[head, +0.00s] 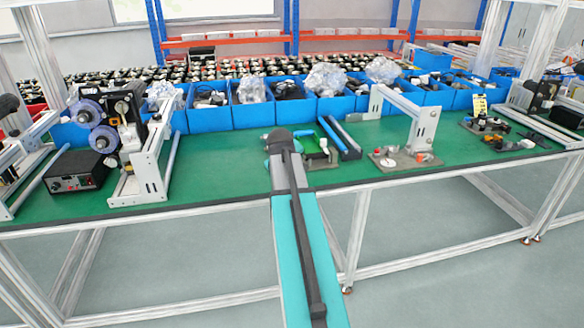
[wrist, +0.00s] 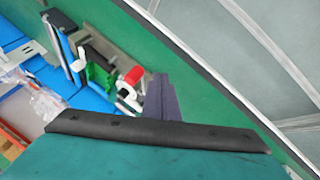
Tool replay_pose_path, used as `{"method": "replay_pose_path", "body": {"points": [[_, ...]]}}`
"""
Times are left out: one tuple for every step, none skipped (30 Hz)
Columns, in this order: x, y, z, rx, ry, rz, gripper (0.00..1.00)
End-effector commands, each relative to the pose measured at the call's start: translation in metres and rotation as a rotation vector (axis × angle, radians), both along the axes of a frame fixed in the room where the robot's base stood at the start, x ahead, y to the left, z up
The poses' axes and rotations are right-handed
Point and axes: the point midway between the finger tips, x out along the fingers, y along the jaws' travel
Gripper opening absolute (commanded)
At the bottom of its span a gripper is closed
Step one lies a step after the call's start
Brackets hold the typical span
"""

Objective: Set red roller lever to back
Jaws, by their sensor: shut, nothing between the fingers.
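The red roller (wrist: 133,77) shows in the wrist view, on a white lever part (wrist: 126,93) beside a green block (wrist: 100,76). My gripper (wrist: 160,80) appears there as dark grey-purple fingers, shut with nothing between them. The fingertips are just right of the roller; I cannot tell whether they touch it. In the head view my arm reaches over the green table, its end beside the green block (head: 309,146) on its left. The roller is not clearly visible in the head view, and the fingertips are hidden behind my arm.
A blue rail (head: 341,138) lies right of the green block. A white arch frame (head: 422,128) and a plate with small knobs (head: 391,161) stand farther right. Blue bins (head: 292,108) line the table's back. A black box (head: 78,170) sits at left. Green table (head: 215,170) is bare left of my arm.

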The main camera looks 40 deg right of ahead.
Motion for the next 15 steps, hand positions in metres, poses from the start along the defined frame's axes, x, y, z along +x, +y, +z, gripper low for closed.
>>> {"method": "replay_pose_path", "body": {"points": [[-0.004,0.001,0.006,-0.003,-0.003,-0.001,0.00],[-0.006,0.003,0.008,-0.003,-0.003,-0.001,0.00],[-0.008,0.005,0.012,-0.002,-0.003,0.000,0.00],[-0.010,0.006,0.015,-0.002,-0.003,0.000,0.00],[-0.011,0.008,0.018,-0.002,-0.003,0.000,0.00],[-0.013,0.009,0.021,-0.002,-0.003,0.000,0.00],[-0.015,0.011,0.024,-0.002,-0.003,0.000,0.00],[-0.017,0.012,0.027,-0.001,-0.003,0.001,0.00],[-0.019,0.014,0.031,-0.001,-0.003,0.001,0.00],[-0.020,0.015,0.034,-0.001,-0.003,0.001,0.00],[-0.022,0.016,0.036,-0.001,-0.003,0.001,0.00],[-0.024,0.018,0.040,-0.001,-0.003,0.001,0.00],[-0.026,0.019,0.043,-0.001,-0.003,0.001,0.00],[-0.027,0.021,0.046,-0.001,-0.003,0.000,0.00],[-0.029,0.022,0.049,-0.001,-0.003,0.001,0.00]]}}
